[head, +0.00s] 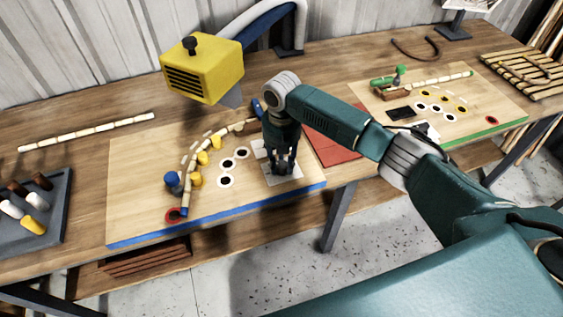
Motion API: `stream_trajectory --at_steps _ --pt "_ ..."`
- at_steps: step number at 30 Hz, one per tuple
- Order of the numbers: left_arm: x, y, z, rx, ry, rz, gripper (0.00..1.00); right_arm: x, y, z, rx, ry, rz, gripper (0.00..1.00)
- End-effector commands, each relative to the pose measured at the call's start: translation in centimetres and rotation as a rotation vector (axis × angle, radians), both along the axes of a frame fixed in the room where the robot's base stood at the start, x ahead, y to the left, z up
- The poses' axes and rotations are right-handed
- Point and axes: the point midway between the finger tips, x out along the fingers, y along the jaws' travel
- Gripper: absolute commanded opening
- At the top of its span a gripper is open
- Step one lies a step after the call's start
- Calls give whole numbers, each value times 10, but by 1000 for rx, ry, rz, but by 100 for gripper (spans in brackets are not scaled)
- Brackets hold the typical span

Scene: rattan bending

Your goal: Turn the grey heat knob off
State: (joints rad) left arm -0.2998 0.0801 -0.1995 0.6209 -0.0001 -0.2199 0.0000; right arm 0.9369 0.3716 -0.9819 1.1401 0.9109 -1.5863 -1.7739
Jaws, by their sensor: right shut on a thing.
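My right gripper (284,164) reaches down from above onto a pale grey plate (268,181) near the front right of the blue-edged board. It is shut on the grey heat knob at that plate. The fingers hide most of the knob, so I cannot tell which way it points. My left gripper is not in view.
A yellow box (202,68) with a dark knob on top hangs over the blue-edged board (135,205). A bent rattan piece (203,156) lies among yellow and blue pegs. A grey tray (55,222) of pegs stands left. A green-edged board (500,115) lies right.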

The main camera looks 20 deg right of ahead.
Motion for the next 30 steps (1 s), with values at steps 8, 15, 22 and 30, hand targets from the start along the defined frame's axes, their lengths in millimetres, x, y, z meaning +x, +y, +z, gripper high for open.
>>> stream_trajectory --at_steps 8,15,22,30 --pt "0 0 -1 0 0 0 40 3 -2 3 -2 -7 247 4" --pt "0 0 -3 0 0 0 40 4 -2 3 -3 -9 420 4" --pt "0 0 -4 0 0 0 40 4 -1 3 -2 -10 521 4" --pt "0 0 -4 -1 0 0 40 5 -1 4 -3 -11 566 4"
